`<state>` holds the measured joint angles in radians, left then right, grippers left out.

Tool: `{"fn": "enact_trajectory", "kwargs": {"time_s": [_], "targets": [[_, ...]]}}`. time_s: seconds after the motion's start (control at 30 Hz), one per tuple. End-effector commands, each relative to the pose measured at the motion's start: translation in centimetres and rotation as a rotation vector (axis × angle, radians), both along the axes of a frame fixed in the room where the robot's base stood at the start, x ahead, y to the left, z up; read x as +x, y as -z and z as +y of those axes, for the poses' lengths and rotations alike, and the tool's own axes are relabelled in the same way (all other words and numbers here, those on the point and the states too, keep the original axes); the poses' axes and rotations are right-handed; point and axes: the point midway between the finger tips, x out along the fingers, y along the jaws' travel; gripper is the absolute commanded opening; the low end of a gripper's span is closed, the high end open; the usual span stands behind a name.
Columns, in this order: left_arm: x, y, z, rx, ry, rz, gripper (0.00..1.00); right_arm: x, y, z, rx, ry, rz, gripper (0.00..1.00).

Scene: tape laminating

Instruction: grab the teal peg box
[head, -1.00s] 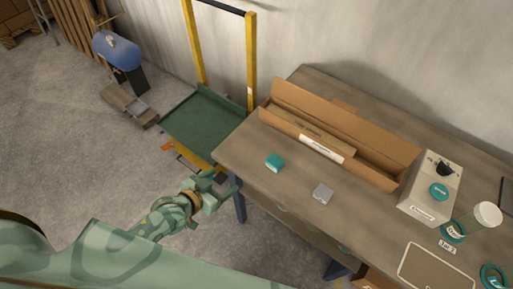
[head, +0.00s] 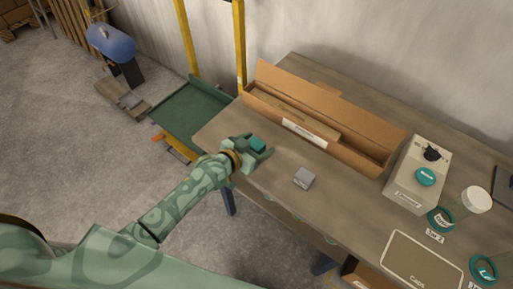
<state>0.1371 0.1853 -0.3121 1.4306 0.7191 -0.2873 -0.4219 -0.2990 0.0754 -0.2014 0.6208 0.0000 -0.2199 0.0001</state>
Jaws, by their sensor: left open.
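The teal peg box (head: 258,143) is a small teal block near the left end of the wooden table (head: 338,206). My left gripper (head: 257,147) has come in over the table's left part, its open fingers on either side of the teal box. I cannot tell whether the fingers touch it. Part of the box is hidden by the gripper. My right gripper is not in view.
A small grey box (head: 303,178) lies to the right of the gripper. A long open cardboard box (head: 330,118) stands behind. A beige device (head: 416,175), teal tape rolls (head: 441,218) and a caps tray (head: 423,264) are at the right. A green cart (head: 187,112) stands left.

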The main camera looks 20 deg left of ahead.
Motion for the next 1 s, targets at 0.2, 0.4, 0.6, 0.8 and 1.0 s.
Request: {"fn": "enact_trajectory", "kwargs": {"time_s": [0.2, 0.4, 0.6, 0.8, 1.0], "targets": [[1.3, 0.8, -0.6, 0.001, 0.000, 0.002, 0.71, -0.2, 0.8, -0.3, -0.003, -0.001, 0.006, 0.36], [1.3, 0.6, -0.5, 0.000, 0.000, 0.001, 0.57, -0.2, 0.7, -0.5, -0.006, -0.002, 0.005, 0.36], [1.3, 0.6, -0.5, 0.000, 0.000, 0.000, 0.20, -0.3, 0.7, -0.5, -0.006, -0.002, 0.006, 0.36], [1.3, 0.6, -0.5, 0.000, 0.000, 0.000, 0.20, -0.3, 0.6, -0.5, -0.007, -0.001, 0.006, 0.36], [1.3, -1.0, -0.6, 0.000, 0.000, -0.003, 0.20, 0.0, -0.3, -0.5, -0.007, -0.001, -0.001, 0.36]]}}
